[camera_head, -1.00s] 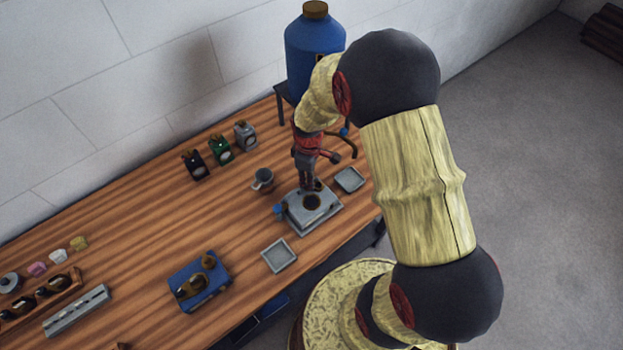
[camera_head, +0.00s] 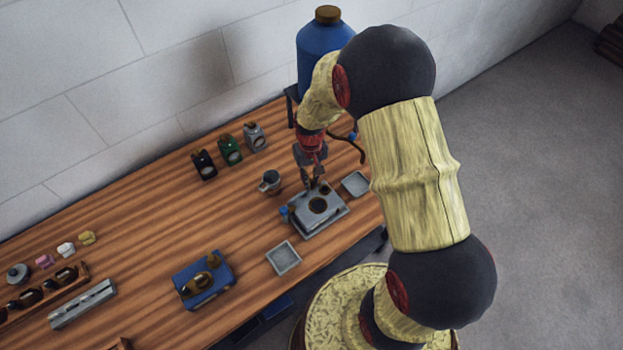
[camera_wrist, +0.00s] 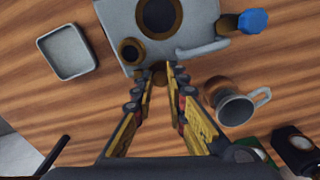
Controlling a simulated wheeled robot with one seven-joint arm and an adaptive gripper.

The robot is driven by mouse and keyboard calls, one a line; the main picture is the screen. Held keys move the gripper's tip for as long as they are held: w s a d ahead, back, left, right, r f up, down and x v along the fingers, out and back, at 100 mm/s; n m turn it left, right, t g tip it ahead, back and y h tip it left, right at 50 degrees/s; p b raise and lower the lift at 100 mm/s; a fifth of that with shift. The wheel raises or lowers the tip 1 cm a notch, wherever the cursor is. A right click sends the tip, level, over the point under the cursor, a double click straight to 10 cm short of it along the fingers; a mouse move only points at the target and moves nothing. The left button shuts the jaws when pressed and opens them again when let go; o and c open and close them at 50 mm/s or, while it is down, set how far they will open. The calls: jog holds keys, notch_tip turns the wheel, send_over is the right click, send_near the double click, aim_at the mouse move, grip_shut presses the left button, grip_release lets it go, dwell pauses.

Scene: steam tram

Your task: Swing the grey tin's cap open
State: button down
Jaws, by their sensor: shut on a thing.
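The grey tin (camera_head: 255,137) stands upright at the back of the bench, rightmost in a row of three, with a small brown cap piece on top. Whether its cap is open is too small to tell. My gripper (camera_head: 316,184) is away from the tin, nearer the front and to the right, low over the back edge of a grey box-shaped device. In the wrist view, my gripper (camera_wrist: 160,71) has its fingertips close together on a small brown piece at the device's edge. The fingers partly hide that piece.
The grey device (camera_head: 330,218) has round brown-rimmed openings. A grey mug (camera_head: 270,182) stands between it and the tins. A green tin (camera_head: 230,150) and a dark tin (camera_head: 204,165) stand left of the grey one. A blue tank (camera_head: 322,55) rises behind right.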

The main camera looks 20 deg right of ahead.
jog(key=shift+w+m, duration=0.15)
jog(key=shift+m, duration=0.35)
jog(key=c, duration=1.8)
grip_release()
jog(key=shift+o, duration=0.2)
jog(key=shift+r, duration=0.1)
notch_tip(320, 180, up, 12)
